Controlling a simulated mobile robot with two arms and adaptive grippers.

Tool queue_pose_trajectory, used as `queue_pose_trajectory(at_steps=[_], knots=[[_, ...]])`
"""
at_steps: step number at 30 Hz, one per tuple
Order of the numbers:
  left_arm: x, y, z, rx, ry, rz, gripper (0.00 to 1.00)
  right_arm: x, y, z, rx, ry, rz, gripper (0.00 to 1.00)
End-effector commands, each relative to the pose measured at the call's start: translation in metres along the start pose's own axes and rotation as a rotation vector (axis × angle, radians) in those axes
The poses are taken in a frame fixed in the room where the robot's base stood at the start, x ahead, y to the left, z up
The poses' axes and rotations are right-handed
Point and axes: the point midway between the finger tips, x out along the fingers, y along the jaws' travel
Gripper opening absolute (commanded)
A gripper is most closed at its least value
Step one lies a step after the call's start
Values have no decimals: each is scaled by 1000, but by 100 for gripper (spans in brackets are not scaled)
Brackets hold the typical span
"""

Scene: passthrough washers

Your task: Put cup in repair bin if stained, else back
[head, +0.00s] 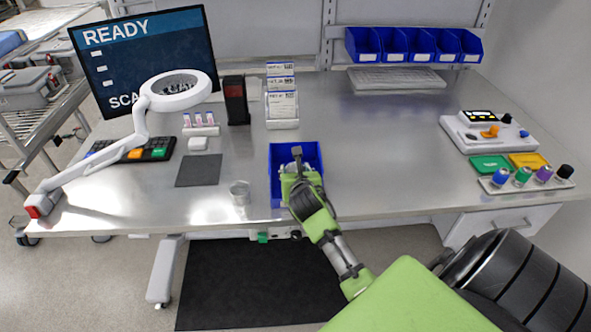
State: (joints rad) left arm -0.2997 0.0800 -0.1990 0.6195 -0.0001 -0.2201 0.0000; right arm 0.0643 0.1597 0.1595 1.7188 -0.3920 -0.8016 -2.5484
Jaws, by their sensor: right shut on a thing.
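My right gripper (297,160) is over the blue bin, reaching in from the front right. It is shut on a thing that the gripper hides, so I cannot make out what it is. The gripper and wrist cover much of the bin's inside. My left gripper is out of view.
A magnifier lamp (178,92) and a screen reading READY (145,50) stand at the left. Blue bins (410,46) hang at the back. Coloured knobs (520,177) are at the right. The bench's middle right is clear.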

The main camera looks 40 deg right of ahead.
Motion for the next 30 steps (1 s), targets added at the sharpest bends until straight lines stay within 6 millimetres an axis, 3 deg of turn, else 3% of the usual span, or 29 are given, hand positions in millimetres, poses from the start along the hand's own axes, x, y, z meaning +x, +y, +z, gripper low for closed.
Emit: queue_pose_trajectory(at_steps=[12, 13, 15, 26, 30], knots=[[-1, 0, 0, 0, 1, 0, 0, 3, 0, -6, -3, -2, 0, 19], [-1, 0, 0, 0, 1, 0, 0, 3, 0, -6, -2, -2, 0, 46], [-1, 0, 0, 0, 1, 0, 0, 3, 0, -6, -2, -2, 0, 58], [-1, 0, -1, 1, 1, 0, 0, 2, 0, -3, 0, -2, 0, 58], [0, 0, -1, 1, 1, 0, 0, -10, 0, -4, -3, -3, 0, 58]])
